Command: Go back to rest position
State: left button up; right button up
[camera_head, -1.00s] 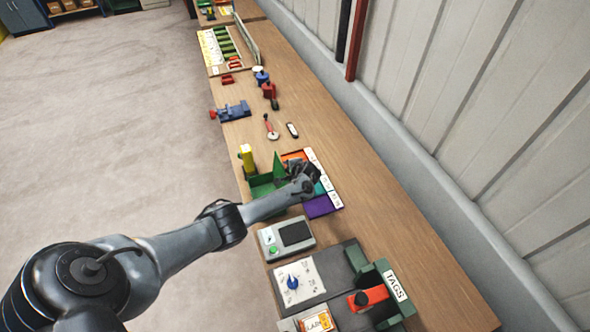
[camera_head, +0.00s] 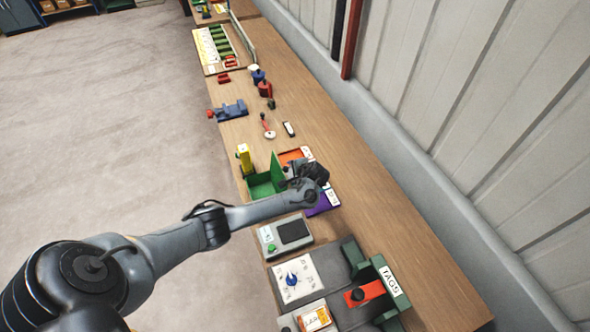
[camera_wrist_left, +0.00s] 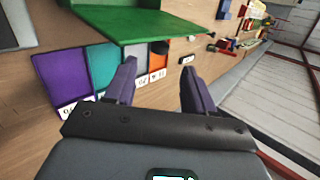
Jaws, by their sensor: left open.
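My left arm comes in from the lower left in the head view. Its gripper (camera_head: 301,172) is above the row of coloured trays beside the green box. In the left wrist view the two fingers (camera_wrist_left: 158,88) stand apart with nothing between them. Below them are a purple tray (camera_wrist_left: 60,80), a teal tray (camera_wrist_left: 103,63), a grey tray (camera_wrist_left: 134,58) and an orange tray (camera_wrist_left: 160,50). The green box (camera_head: 266,184) lies just left of the gripper in the head view. My right gripper is not in view.
The wooden bench (camera_head: 385,200) runs along a panelled wall (camera_head: 470,110). A grey device (camera_head: 285,236), a dial panel (camera_head: 297,280) and a green TAGS holder (camera_head: 388,283) stand nearer. A yellow item (camera_head: 244,157) and a blue vise-like tool (camera_head: 231,110) stand beyond. The bench's right strip is clear.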

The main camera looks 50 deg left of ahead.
pick_arm(q)
jog(key=s+d+f+h, duration=0.15)
jog(key=s+d, duration=0.25)
jog(key=d, duration=0.4)
jog(key=s+d+f+t+h+p, duration=0.1)
jog(key=s+d+h, duration=0.25)
jog(key=d, duration=0.45)
jog(key=s+d+f+h, duration=0.1)
jog(key=s+d, duration=0.4)
jog(key=d, duration=0.3)
jog(key=s+d+r+n+t+h+p, duration=0.1)
jog(key=s+d+r, duration=0.5)
jog(key=s+r, duration=0.7)
jog(key=s+n+h, duration=0.1)
jog(key=s+h, duration=0.1)
jog(key=shift+s+r, duration=0.35)
jog(key=shift+r, duration=0.05)
jog(key=shift+s, duration=0.1)
